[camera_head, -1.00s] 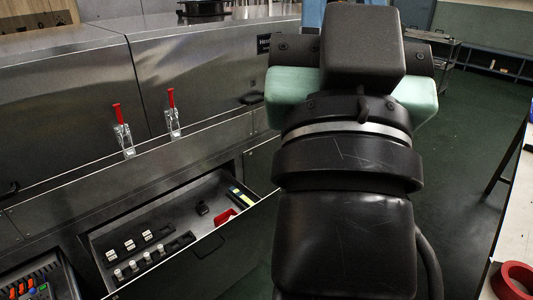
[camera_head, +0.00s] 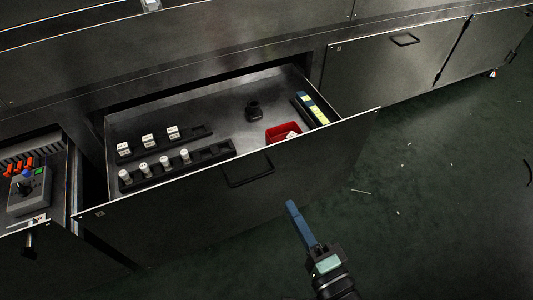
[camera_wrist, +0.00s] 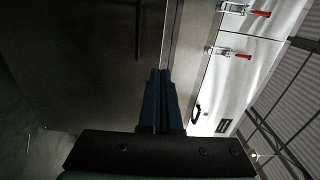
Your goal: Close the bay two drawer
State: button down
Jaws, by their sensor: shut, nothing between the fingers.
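The open drawer (camera_head: 310,158) is pulled well out of the dark steel cabinet, with a black bar handle (camera_head: 249,170) on its front. A small label at the left end of its front is too small to read. My gripper (camera_head: 292,205) is shut and empty, in front of the drawer front and to the lower right of the handle, apparently apart from it. In the wrist view my gripper (camera_wrist: 160,72) shows its blue fingers together, with a dark panel beyond that I cannot identify for certain.
A second open drawer (camera_head: 45,237) with a grey control box (camera_head: 29,190) is at left. A closed panel (camera_head: 390,65) is at right. The green floor is mostly clear.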

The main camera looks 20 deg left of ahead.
aim_at(258, 152)
jog(key=b+x, duration=0.4)
jog(key=x, duration=1)
jog(key=shift+s+b, duration=0.2)
jog(key=shift+b, duration=0.15)
